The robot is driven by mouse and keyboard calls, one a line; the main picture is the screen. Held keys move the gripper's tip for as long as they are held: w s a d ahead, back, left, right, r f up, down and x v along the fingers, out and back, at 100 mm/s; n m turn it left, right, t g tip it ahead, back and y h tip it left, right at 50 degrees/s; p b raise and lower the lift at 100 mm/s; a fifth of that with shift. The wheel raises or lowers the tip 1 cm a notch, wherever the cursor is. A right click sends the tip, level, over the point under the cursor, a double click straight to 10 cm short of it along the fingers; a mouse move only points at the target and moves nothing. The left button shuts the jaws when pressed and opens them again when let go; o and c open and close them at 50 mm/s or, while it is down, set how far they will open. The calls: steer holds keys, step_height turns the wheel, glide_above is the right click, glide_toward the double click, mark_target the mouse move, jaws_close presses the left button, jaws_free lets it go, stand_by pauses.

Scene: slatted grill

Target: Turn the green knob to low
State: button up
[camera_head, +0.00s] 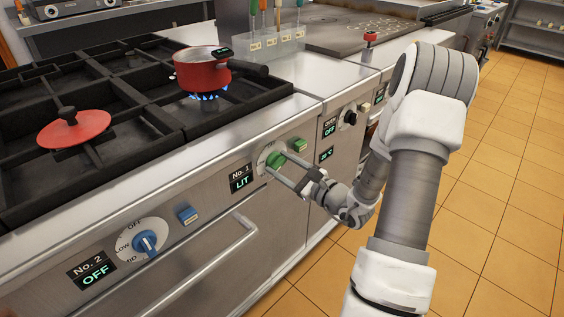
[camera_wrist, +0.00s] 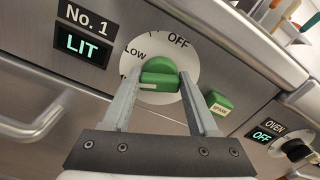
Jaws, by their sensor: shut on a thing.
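The green knob (camera_wrist: 160,76) sits on a white dial with OFF and LOW marks in the wrist view. It also shows in the head view (camera_head: 274,159), beside the No. 1 display (camera_head: 241,178), which reads LIT. My gripper (camera_wrist: 160,90) has one finger on each side of the knob and is shut on it. In the head view my gripper (camera_head: 277,168) reaches the knob from the right. The fingers hide part of the dial. A red pot (camera_head: 201,73) stands over a lit blue flame (camera_head: 204,97).
A green spark button (camera_wrist: 219,103) is just right of the knob. The blue No. 2 knob (camera_head: 146,243) and a blue button (camera_head: 187,214) are on the left. An oven handle (camera_head: 208,270) sticks out below. A red lid (camera_head: 74,129) lies on the grate.

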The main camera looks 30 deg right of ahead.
steer(key=m+p, duration=0.3)
steer(key=shift+r+m+p, duration=0.15)
steer(key=shift+m+p, duration=0.15)
steer(key=shift+m, duration=0.1)
steer(key=shift+d+m+p, duration=0.1)
steer(key=shift+m+p, duration=0.85)
steer(key=shift+m, duration=0.25)
steer(key=shift+f, duration=0.2)
steer(key=o, duration=1.4)
steer(key=p+v, duration=0.2)
steer(key=v, duration=1.5)
steer(key=shift+s+d+r, duration=0.1)
steer(key=shift+s, duration=0.1)
